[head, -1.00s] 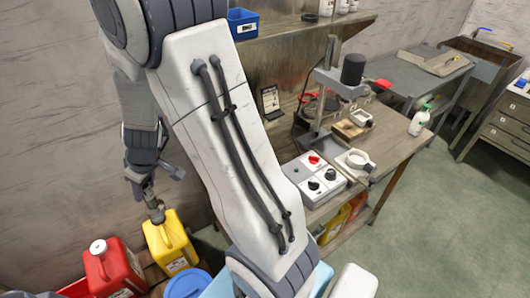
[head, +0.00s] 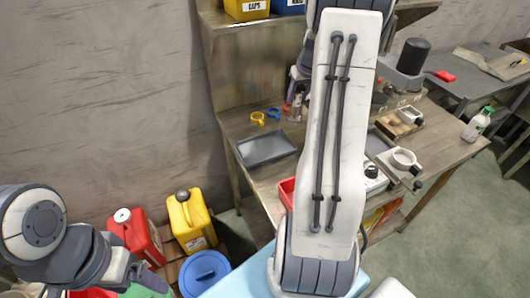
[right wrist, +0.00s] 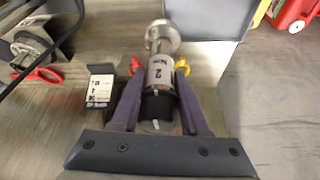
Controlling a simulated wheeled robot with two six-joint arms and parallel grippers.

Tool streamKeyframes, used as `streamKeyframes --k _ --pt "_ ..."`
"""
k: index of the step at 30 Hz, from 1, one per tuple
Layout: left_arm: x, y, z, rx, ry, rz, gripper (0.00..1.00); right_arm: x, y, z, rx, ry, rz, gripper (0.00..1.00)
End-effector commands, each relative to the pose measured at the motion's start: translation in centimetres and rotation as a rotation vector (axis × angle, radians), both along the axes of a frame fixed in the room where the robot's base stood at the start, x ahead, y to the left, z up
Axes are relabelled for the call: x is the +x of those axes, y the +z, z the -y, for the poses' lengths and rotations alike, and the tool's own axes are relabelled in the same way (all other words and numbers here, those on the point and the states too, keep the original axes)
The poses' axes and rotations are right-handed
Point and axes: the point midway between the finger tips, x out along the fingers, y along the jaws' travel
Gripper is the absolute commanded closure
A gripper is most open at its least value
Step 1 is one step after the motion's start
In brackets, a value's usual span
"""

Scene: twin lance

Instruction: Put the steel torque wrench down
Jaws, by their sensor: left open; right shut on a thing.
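The steel torque wrench (right wrist: 160,72), a silver cylinder with a "2" label, a round silver head and a black end, is between the purple fingers of my right gripper (right wrist: 157,108) in the right wrist view. The gripper is shut on it, with the bench behind. I cannot tell whether the wrench touches the bench. In the head view my right gripper (head: 297,82) is mostly hidden behind my arm link, over the back of the wooden bench (head: 240,125). My left gripper (head: 145,281) is open at the lower left, near the red can; its fingers show only partly.
A grey tray (head: 266,149) lies on the bench, with a yellow ring (head: 257,118) and a blue ring (head: 273,113) behind it. A small labelled card (right wrist: 101,86) stands beside my right gripper. Red (head: 135,235) and yellow (head: 190,222) cans stand left of the bench.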

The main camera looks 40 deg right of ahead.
Motion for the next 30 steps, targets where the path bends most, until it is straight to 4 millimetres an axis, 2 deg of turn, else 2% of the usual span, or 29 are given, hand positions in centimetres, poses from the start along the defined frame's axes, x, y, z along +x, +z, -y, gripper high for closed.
streamKeyframes --k 2,5,15,21,26,30 --pt "0.0 -0.1 0.0 0.000 0.000 0.000 0.24 -0.5 0.1 1.0 -0.005 -0.021 -0.001 1.00" --pt "0.0 0.2 0.0 0.000 0.000 0.000 0.24 -0.3 -0.3 0.6 -0.003 -0.028 -0.004 1.00" --pt "0.0 2.8 0.0 0.000 0.000 0.000 0.24 3.0 -4.4 -6.0 -0.001 -0.022 -0.007 1.00" --pt "0.0 3.9 0.0 0.000 0.001 0.000 0.24 4.4 -6.3 -8.6 -0.003 -0.025 -0.005 1.00" --pt "0.0 3.9 0.0 0.000 0.001 0.000 0.24 4.7 -7.3 -9.1 -0.004 -0.027 -0.003 1.00" --pt "0.0 3.4 0.0 0.000 0.001 0.000 0.24 4.6 -9.5 -9.1 -0.003 -0.029 -0.004 1.00"
